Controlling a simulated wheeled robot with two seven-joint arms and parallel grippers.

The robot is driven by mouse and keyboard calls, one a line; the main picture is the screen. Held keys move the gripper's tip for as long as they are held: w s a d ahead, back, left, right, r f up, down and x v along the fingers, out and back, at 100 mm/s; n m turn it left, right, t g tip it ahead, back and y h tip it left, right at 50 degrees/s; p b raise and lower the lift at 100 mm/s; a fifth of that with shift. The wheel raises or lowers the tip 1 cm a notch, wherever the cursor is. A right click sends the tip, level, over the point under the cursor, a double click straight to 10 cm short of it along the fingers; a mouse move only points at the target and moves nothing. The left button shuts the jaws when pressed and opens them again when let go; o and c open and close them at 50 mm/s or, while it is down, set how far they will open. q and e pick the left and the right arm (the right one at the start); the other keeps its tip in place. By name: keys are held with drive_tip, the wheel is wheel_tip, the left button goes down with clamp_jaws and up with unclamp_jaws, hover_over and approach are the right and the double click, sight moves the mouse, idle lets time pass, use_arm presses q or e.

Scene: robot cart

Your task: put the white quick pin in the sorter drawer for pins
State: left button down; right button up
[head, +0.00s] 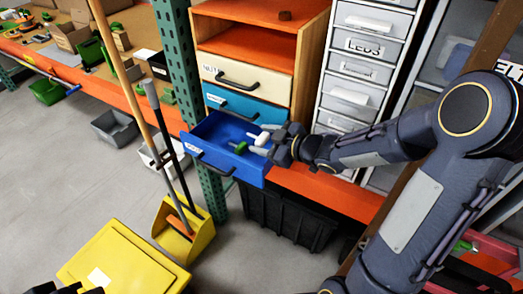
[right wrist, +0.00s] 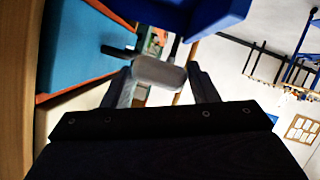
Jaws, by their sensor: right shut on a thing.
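The white quick pin (head: 262,139) is held in my right gripper (head: 271,140), over the right side of the open blue drawer (head: 222,166). In the right wrist view its pale, rounded end (right wrist: 158,73) sits between the two fingers (right wrist: 160,85), with part of the drawer (right wrist: 195,14) above it. The drawer is pulled out and has a white label too small to read. A green piece (head: 240,147) shows inside it near the front. Dark shapes at the bottom left edge of the head view may be my left gripper (head: 68,289); its jaws are not clear.
A shut teal drawer (head: 236,104) and a cream drawer (head: 246,82) are above the blue one. Grey drawers (head: 352,70) stand to the right. A broom and yellow dustpan (head: 184,230) stand left of the drawer. A black crate (head: 288,222) is below.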

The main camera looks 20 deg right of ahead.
sight(263, 142)
drive_tip(key=w+f, duration=0.2)
drive_tip(key=f, duration=0.1)
drive_tip(key=shift+w+d+f, duration=0.25)
drive_tip(key=shift+w+d, duration=0.05)
drive_tip(key=shift+w, duration=0.1)
drive_tip(key=shift+w+f+b, duration=0.1)
drive_tip(key=shift+f+b, duration=0.35)
drive_tip(key=shift+f, duration=1.1)
